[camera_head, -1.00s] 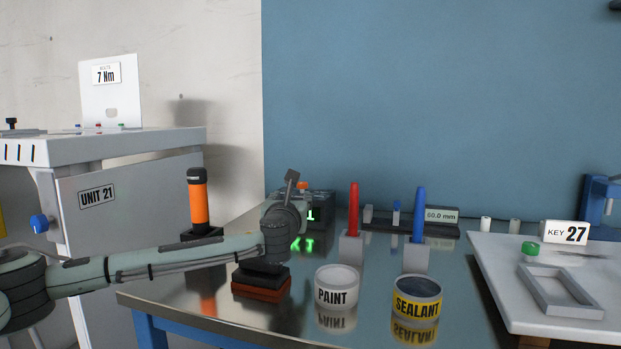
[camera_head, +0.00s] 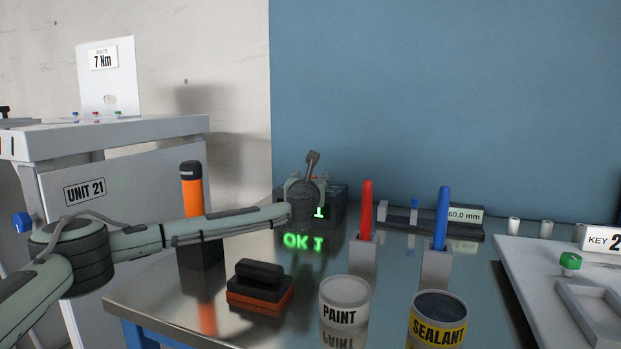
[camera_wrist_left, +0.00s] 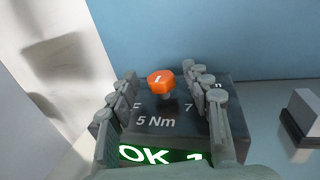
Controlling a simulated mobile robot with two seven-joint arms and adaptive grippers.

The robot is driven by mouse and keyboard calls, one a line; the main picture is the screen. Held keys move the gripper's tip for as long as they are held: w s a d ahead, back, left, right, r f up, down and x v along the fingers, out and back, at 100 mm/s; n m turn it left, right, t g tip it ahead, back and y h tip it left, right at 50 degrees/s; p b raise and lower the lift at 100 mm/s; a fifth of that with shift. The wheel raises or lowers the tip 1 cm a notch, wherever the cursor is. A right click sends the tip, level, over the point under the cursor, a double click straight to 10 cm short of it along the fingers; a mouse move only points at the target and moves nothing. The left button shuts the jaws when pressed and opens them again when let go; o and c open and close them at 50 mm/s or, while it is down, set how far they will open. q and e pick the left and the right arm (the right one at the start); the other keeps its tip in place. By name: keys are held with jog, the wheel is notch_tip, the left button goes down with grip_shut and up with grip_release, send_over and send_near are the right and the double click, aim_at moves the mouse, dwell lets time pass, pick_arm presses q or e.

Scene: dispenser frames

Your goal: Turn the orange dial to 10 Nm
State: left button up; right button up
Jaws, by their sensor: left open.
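The orange dial (camera_wrist_left: 161,81) stands on the top of a dark box (camera_wrist_left: 160,120) in the left wrist view. It carries a white mark. The box top shows "5 Nm" and "7", with other lettering partly hidden by the fingers. A green lit display (camera_wrist_left: 155,155) on its front reads "OK 1", partly covered. My left gripper (camera_wrist_left: 163,72) is open, with its fingers on either side of the dial and gaps between. In the head view the left gripper (camera_head: 309,181) is over the box (camera_head: 338,200) at the back of the table. My right gripper is not in view.
A red marker (camera_head: 366,208), a blue marker (camera_head: 441,216), a PAINT can (camera_head: 343,303) and a SEALANT can (camera_head: 438,320) stand right of the arm. An orange-black block (camera_head: 258,287) lies in front.

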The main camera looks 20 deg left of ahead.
pick_arm(q)
jog(key=shift+w, duration=0.15)
jog(key=c, duration=1.1)
jog(key=shift+d+n+y, duration=0.25)
jog(key=shift+n+y, duration=0.25)
jog(key=shift+y, duration=0.3)
grip_shut()
jog(key=shift+n+g+y, duration=0.7)
jog(key=shift+n+y, duration=0.3)
jog(key=shift+y, duration=0.4)
jog(key=shift+a, duration=0.1)
jog(key=o, duration=1.1)
grip_release()
jog(key=v, duration=1.2)
